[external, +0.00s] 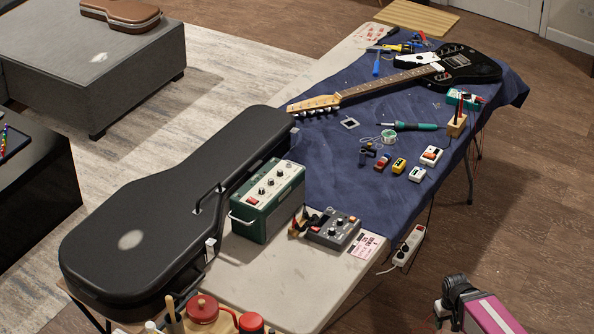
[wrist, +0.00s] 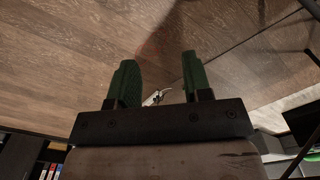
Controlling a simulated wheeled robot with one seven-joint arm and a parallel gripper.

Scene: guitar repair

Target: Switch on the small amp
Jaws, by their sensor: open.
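The small amp (external: 268,203) is a green box with a pale top panel of knobs and a handle on its side. It stands upright on the bare pale front part of the table, beside a black guitar case. I cannot make out my gripper in the external view.
The black guitar case (external: 170,205) lies close along the amp's left. A grey pedal (external: 333,229) sits just right of it. An electric guitar (external: 450,66), a soldering iron (external: 415,126) and small pedals lie on the blue cloth (external: 335,165). A power strip (external: 408,245) is at the table's right edge.

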